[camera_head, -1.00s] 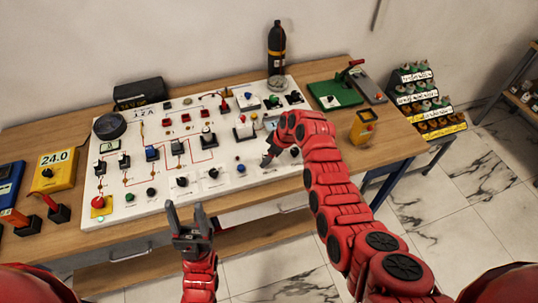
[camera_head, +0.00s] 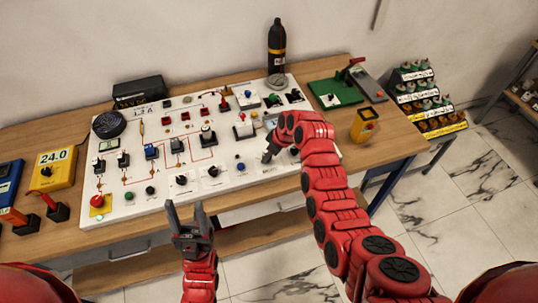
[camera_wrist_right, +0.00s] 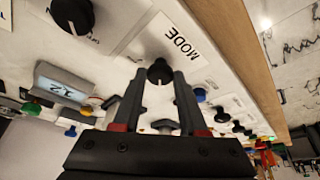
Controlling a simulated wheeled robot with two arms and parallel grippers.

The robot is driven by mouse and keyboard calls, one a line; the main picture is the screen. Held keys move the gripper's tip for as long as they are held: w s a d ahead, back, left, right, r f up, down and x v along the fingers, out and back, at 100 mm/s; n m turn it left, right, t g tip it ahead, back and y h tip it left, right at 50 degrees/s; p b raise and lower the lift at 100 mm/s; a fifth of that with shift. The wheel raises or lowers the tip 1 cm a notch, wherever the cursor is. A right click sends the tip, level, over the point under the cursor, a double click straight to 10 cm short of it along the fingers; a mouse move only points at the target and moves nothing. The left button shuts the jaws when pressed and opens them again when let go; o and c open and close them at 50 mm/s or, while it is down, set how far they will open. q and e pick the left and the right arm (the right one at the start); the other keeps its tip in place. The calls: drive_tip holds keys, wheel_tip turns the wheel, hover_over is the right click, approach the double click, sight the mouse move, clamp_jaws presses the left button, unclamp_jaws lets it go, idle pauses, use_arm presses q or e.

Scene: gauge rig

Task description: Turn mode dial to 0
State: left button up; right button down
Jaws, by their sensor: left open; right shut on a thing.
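The mode dial (camera_wrist_right: 159,70) is a black knob on a white plate with the printed label MODE (camera_wrist_right: 182,43), seen in the right wrist view. My right gripper (camera_wrist_right: 160,82) is shut on this knob, one finger on each side. A pale mark on the knob appears to point down the picture, but the scale around it is not readable. In the head view, my right gripper (camera_head: 268,155) is at the right part of the white panel (camera_head: 220,190), and my arm hides the dial. My left gripper (camera_head: 185,208) is open and empty in front of the panel's front edge.
The panel carries several other knobs, switches and a red emergency button (camera_head: 97,201). A yellow meter (camera_head: 54,170) reads 24.0 at left. A black bottle (camera_head: 276,50) stands behind the panel. A yellow device (camera_head: 364,126) and a green board (camera_head: 335,92) are to the right.

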drive_tip(key=m+b, duration=0.2)
drive_tip(key=m+t+h+b, duration=0.1)
drive_tip(key=m+b, duration=0.1)
drive_tip(key=shift+s+a+f+m, duration=0.15)
drive_tip(key=shift+a+f+m, duration=0.05)
drive_tip(key=shift+m, duration=0.2)
drive_tip(key=m+t+h+b, duration=0.1)
drive_tip(key=m+b, duration=0.1)
drive_tip(key=shift+r+m+b, duration=0.1)
drive_tip(key=shift+m+b, duration=0.25)
drive_tip(key=shift+m, duration=0.05)
drive_tip(key=shift+r+m+h+b, duration=0.15)
drive_tip(key=shift+m+h+b, duration=0.15)
drive_tip(key=shift+m+b, duration=0.25)
drive_tip(key=shift+c, duration=2.2)
unclamp_jaws()
drive_tip(key=shift+s+r, duration=0.1)
